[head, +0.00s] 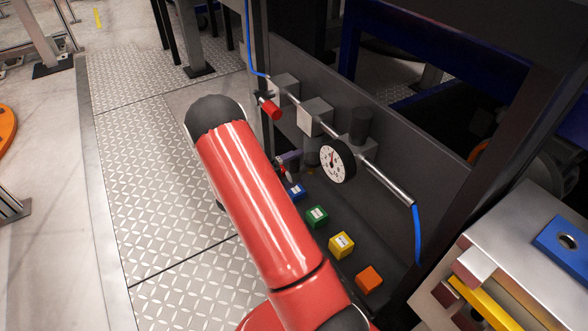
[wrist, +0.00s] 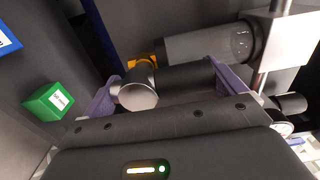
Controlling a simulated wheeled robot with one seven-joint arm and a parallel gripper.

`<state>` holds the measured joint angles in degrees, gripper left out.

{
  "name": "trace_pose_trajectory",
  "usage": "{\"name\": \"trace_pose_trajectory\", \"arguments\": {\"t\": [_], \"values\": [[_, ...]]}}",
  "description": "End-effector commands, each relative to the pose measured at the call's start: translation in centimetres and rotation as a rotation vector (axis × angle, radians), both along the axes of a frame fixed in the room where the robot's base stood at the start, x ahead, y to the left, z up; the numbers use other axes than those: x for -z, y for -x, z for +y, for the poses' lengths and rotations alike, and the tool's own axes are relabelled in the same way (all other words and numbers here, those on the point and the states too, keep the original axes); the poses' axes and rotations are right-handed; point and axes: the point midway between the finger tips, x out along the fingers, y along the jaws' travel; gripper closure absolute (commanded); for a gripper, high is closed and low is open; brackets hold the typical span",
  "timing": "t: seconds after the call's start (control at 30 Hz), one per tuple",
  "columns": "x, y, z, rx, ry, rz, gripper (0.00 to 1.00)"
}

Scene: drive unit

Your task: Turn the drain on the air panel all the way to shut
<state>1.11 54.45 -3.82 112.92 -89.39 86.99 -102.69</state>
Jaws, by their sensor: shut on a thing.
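In the wrist view my gripper (wrist: 165,85) has its two purple fingers on either side of a dark cylindrical part with a round grey metal end, which I take as the drain (wrist: 138,94). The left finger is against the grey end; contact at the right finger is hard to see. A grey bowl (wrist: 205,43) with an orange-yellow end (wrist: 146,61) lies just behind. In the head view my red arm hides most of the gripper; a purple finger (head: 289,156) shows below the pipe of the air panel (head: 260,48). The drain is hidden there.
A dial gauge (head: 337,161) and a red knob (head: 270,108) sit on the panel's pipe. Blue (head: 297,192), green (head: 315,216), yellow (head: 341,245) and orange (head: 369,279) blocks stand along the ledge below. The metal floor (head: 160,190) to the left is clear.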

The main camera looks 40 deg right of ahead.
Motion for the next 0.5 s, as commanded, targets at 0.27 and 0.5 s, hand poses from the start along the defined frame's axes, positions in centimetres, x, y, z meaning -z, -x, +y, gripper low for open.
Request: {"name": "trace_pose_trajectory", "arguments": {"t": [0.27, 0.5], "values": [[0.03, 0.05, 0.04, 0.0, 0.0, -0.023, 0.46], [0.04, 0.2, 0.08, -0.001, 0.008, -0.14, 0.46]]}}
